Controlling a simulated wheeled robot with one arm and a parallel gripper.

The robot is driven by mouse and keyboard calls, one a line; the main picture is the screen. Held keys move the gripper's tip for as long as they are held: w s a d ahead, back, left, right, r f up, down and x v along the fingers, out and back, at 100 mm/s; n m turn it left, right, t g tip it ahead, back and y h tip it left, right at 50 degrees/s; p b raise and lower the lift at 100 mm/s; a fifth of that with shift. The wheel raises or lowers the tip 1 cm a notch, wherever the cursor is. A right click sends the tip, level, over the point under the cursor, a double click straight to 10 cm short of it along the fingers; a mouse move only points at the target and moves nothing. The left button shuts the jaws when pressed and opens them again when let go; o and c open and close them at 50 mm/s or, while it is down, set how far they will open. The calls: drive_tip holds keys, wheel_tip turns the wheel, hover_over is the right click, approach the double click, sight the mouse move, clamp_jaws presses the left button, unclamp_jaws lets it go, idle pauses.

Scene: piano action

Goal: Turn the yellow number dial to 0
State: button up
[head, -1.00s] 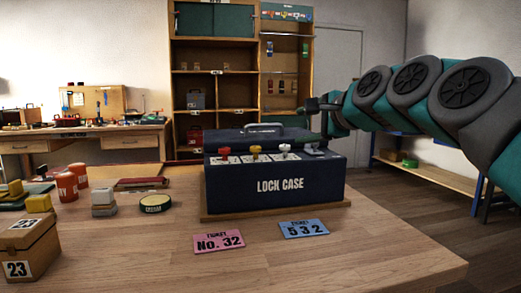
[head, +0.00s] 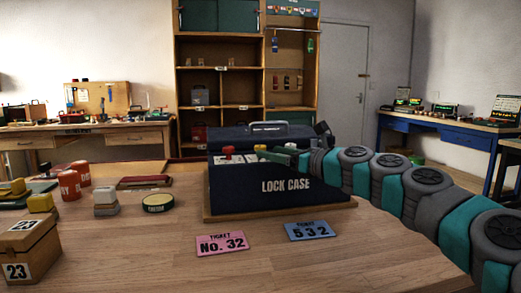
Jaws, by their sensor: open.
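The dark blue lock case (head: 285,186) stands on the wooden table. Its top carries a red dial (head: 228,150) at the left and the yellow dial (head: 260,148) to its right. The number the yellow dial shows is too small to read. My gripper (head: 268,154) reaches in from the right over the case's front top edge, with its green end close to the yellow dial. I cannot tell whether it touches the dial. It is open, and it hides the white dial and the case's right top.
A pink ticket "No. 32" (head: 222,243) and a blue ticket "532" (head: 310,231) lie in front of the case. A round tin (head: 157,203), grey blocks (head: 106,202), red cups (head: 69,185) and a box marked 23 (head: 31,251) stand left.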

drive_tip(key=shift+x, duration=2.6)
clamp_jaws()
